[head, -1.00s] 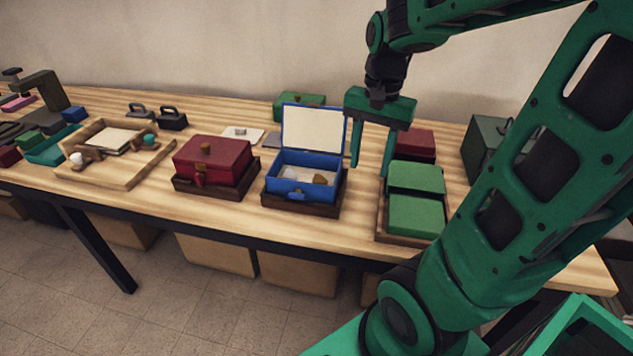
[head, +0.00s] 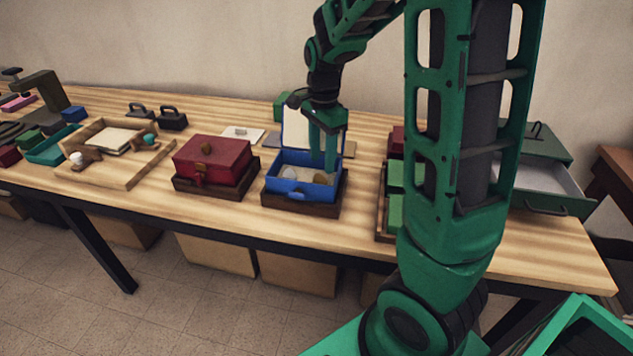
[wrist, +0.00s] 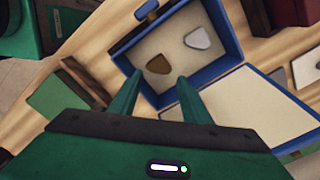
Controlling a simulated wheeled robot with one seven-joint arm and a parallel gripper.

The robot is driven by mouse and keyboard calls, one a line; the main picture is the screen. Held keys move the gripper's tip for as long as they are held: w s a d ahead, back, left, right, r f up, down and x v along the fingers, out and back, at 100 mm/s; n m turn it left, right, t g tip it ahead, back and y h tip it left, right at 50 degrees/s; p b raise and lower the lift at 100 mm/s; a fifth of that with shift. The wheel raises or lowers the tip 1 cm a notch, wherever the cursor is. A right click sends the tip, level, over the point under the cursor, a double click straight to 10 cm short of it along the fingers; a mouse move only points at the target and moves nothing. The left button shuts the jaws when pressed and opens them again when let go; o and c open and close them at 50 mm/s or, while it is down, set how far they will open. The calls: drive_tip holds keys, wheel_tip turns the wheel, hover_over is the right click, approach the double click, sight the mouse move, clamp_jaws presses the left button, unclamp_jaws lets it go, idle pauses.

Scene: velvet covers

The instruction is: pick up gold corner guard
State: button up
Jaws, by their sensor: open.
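The gold corner guard (wrist: 159,64) is a small brownish-gold rounded triangle on the pale floor of the open blue box (wrist: 224,29). In the head view the guard (head: 319,178) is at the box's right side, partly covered by my fingers. A similar silver-grey piece (wrist: 197,39) lies beside it. The blue box (head: 303,193) stands on a dark base with its lid raised at the back. My gripper (head: 323,160) is open and points down over the box. In the wrist view its fingertips (wrist: 158,80) are on either side of the guard's line, with nothing between them.
The raised lid (head: 297,125) stands behind my fingers. A closed red box (head: 212,160) is to the left. Green boxes (head: 395,210) in a tray are to the right, partly behind my arm. A green cabinet with an open drawer (head: 545,185) is farther right.

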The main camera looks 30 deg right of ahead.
sight(321, 177)
drive_tip(key=shift+s+a+f, duration=0.1)
drive_tip(key=shift+a+f, duration=0.05)
drive_tip(key=shift+f, duration=1.15)
drive_tip(key=shift+a+f, duration=0.1)
drive_tip(key=shift+f, duration=1.2)
drive_tip(key=c, duration=0.7)
